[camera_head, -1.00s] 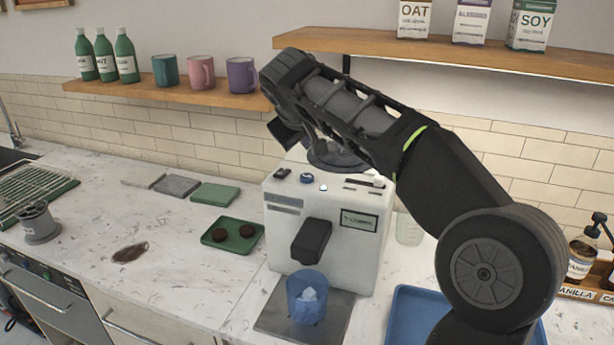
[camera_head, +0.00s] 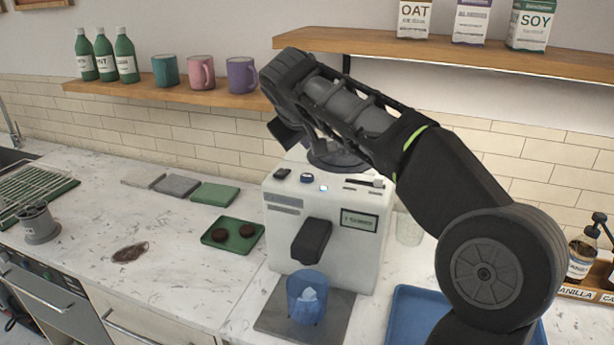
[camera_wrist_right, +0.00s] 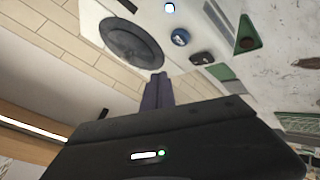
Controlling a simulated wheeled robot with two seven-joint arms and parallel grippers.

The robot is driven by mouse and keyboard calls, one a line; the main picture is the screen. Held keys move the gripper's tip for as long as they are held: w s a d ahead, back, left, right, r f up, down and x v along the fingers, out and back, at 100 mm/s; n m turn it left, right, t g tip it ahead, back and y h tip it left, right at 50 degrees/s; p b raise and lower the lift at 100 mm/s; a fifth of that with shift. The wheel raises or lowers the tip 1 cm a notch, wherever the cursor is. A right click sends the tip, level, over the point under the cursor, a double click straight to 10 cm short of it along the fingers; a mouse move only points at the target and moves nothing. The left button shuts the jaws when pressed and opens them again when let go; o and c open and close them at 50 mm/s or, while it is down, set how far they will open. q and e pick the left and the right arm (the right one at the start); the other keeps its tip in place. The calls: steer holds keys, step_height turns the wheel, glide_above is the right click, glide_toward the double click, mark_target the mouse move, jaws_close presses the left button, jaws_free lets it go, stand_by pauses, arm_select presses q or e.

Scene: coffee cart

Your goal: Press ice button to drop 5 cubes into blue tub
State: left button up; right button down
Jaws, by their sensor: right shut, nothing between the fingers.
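The white ice machine (camera_head: 285,235) stands on the counter, with a black spout and a small display (camera_head: 359,221) whose text is too blurred to read surely. A small lit button (camera_head: 323,188) glows on its top; it also shows at the top edge of the wrist view (camera_wrist_right: 169,8). The translucent blue tub (camera_head: 306,307) stands upright under the spout, with pale ice inside; I cannot count the cubes. My right gripper's fingers (camera_wrist_right: 158,92) are shut and empty near the machine's dark round lid (camera_wrist_right: 132,42), apart from the button. My left gripper is out of view.
A blue knob (camera_head: 306,178) and a black knob (camera_head: 281,175) sit beside the lit button. A green tray (camera_head: 248,244) with dark discs lies left of the machine. A blue tray (camera_head: 405,310) lies to its right, partly behind my arm. Shelves hang above.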

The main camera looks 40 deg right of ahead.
mark_target(307, 179)
stand_by(0.8)
steer(key=shift+s+d, duration=0.1)
steer(key=shift+d, duration=0.2)
steer(key=r+p, duration=0.2)
steer(key=p, duration=0.1)
steer(key=r+p, duration=0.1)
steer(key=p, duration=0.1)
steer(key=shift+a+r, duration=0.3)
steer(key=shift+r, duration=0.1)
steer(key=shift+f, duration=0.15)
step_height(307, 179, down, 8)
steer(key=b, duration=0.7)
steer(key=shift+f, duration=0.25)
stand_by(1.2)
